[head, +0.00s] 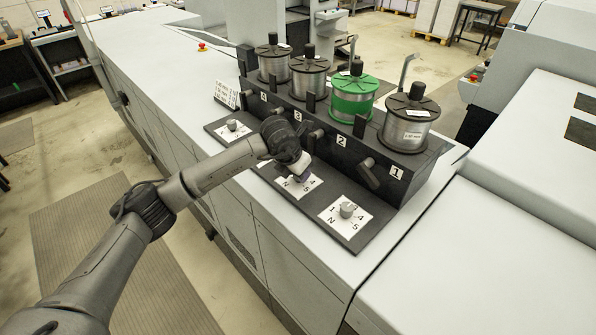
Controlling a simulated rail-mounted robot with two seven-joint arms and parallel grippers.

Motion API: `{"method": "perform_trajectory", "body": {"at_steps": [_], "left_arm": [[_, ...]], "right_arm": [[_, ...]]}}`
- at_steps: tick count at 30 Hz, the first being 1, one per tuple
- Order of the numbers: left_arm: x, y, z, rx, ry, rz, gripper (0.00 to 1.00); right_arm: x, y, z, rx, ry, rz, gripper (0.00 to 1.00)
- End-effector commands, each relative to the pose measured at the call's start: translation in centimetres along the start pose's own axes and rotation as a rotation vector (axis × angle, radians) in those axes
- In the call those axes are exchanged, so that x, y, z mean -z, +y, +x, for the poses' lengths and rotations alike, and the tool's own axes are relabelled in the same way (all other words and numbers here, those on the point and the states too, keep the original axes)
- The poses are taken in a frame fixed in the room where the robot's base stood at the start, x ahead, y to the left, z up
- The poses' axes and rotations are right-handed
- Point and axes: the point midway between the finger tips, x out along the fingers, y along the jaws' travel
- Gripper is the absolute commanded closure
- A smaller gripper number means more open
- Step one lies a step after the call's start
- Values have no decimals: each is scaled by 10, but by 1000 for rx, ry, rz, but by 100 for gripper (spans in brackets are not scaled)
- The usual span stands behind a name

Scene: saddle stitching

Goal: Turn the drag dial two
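A dark strip on the machine top carries a row of dial cards in front of the numbered spools. My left gripper (302,179) points down over the second dial card (312,189) from the right, which stands in front of the label 2 (341,141). The knob on that card is hidden by the gripper, and I cannot tell whether the fingers are closed on it. The dial (347,210) at the right end is uncovered on its numbered card. Another dial (232,126) shows at the left end. My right gripper is not in view.
Several wire spools stand on a black holder behind the dials, including a green spool (353,96) and a grey spool (408,122). Dark levers (369,173) stick out from the holder's front.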

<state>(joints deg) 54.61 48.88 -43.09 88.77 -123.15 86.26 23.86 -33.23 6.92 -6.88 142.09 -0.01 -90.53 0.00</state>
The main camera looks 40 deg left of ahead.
Motion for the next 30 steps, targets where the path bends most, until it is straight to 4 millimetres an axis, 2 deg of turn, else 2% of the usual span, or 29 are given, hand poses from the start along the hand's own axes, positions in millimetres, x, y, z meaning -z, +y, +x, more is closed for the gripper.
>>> {"method": "perform_trajectory", "body": {"at_steps": [1,2,9,16,20,23,30], "left_arm": [[-1,0,-1,1,-2,1,89],[-1,0,-1,1,-2,1,62],[0,0,-1,1,-1,1,40],[0,0,-1,1,0,1,40],[0,0,-8,0,-2,2,40],[-1,0,-21,0,-4,3,40],[-1,0,-69,-1,-6,2,40]], "right_arm": [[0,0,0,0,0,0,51],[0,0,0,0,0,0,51],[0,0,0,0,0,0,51],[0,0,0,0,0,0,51],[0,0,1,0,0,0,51],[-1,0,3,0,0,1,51],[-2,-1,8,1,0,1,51]]}}
